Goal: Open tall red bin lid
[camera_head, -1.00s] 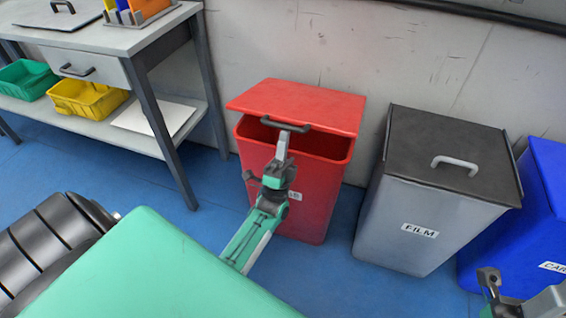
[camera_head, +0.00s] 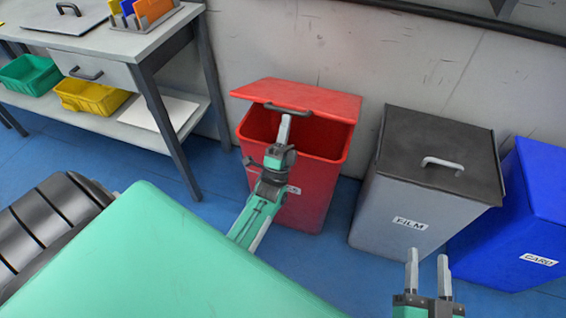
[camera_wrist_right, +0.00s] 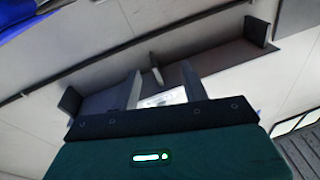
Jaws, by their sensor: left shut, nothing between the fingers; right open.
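The tall red bin (camera_head: 312,205) stands against the wall in the head view. Its red lid (camera_head: 310,97) is tilted up, with a dark opening showing below its front edge. A dark handle (camera_head: 288,109) sits at the lid's front edge. My left gripper (camera_head: 286,120) is shut and empty, its tip just below the handle and in front of the opening. I cannot tell whether it touches the lid. My right gripper (camera_head: 428,262) is open and empty, in front of the grey bin. Its fingers also show in the right wrist view (camera_wrist_right: 162,90).
A grey bin (camera_head: 400,235) labelled FILM with a dark closed lid and a blue bin (camera_head: 520,255) labelled CARD stand to the right. A workbench (camera_head: 150,40) with green and yellow trays below is at the left. Blue floor shows between.

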